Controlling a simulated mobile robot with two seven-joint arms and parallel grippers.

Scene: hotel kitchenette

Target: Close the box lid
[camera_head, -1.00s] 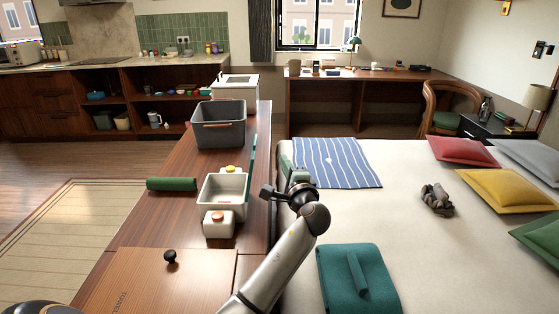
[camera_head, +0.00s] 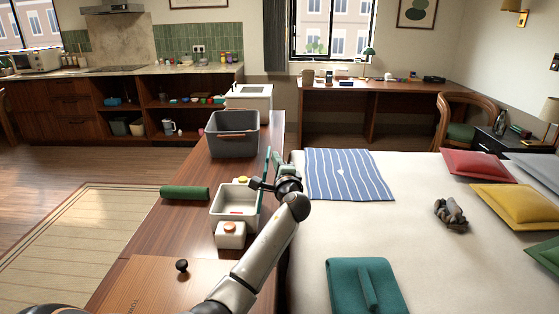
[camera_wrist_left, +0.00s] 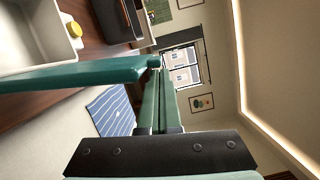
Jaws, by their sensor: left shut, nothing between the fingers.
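The box (camera_head: 222,217) is an open white bin on the long wooden counter. Its green lid (camera_head: 265,178) stands raised on edge along the box's right side. In the left wrist view the lid (camera_wrist_left: 80,74) is a long green bar, with a corner of the white box (camera_wrist_left: 38,52) behind it. My left gripper (camera_head: 260,185) is at the lid, on the bed side of the box. Its green fingers (camera_wrist_left: 158,68) are shut and empty, with tips close by the lid's end; I cannot tell whether they touch. My right gripper is not in view.
A small white container with an orange knob (camera_head: 230,236) stands in front of the box. A grey bin (camera_head: 232,143) stands behind it, and a green roll (camera_head: 185,192) lies to the left. The bed (camera_head: 330,225) borders the counter on the right.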

